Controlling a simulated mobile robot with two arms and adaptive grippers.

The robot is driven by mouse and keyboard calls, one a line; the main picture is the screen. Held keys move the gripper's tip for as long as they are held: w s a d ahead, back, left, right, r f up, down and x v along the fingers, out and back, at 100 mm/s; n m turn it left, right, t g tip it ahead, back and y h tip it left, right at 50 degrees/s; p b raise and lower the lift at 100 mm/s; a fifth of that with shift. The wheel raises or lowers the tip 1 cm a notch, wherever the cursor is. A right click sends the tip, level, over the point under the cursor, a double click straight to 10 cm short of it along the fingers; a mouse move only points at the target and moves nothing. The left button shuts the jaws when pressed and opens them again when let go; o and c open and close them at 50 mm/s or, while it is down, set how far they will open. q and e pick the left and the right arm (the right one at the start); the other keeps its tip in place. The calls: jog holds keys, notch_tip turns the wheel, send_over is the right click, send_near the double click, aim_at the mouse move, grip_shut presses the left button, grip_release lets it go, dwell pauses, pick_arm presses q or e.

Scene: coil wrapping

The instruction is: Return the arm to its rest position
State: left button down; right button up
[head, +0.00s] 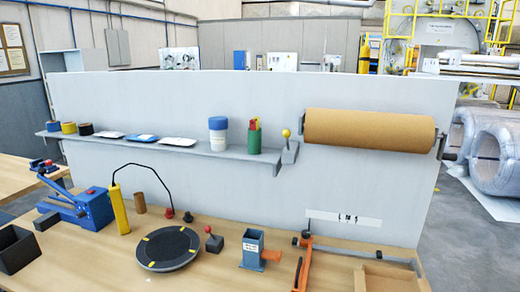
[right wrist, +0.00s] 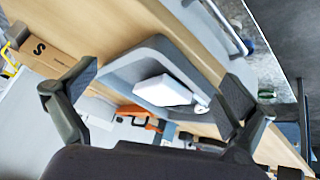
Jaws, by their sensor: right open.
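My right gripper (right wrist: 160,88) shows in the right wrist view, with its two dark fingers spread wide apart. Nothing is gripped between them. Beyond the fingers is a grey tray (right wrist: 128,77) with a white item (right wrist: 165,90) in it, and it appears apart from the fingertips. Neither of my arms nor grippers shows in the head view. My left gripper is in no view.
In the head view, the wooden bench (head: 110,262) carries a black round turntable (head: 165,250), a blue lever tool (head: 90,208) and an orange-handled tool (head: 303,262). A brown roll (head: 370,131) hangs on the panel (head: 240,100) above. A shelf (head: 230,153) holds several items.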

jog(key=s+f+m+g, duration=0.1)
jog(key=s+f+g, duration=0.2)
jog(key=s, duration=0.4)
jog(key=s+f+g+b, duration=0.2)
jog(key=s+f, duration=0.1)
jog(key=f, duration=2.6)
jog(key=s+d+f+g, duration=0.1)
jog(key=s+d+f, duration=0.1)
jog(key=s+f, duration=1.3)
jog(key=shift+s+d+f+y+b, duration=0.3)
jog(key=shift+s+f, duration=0.1)
jog(key=shift+f, duration=0.1)
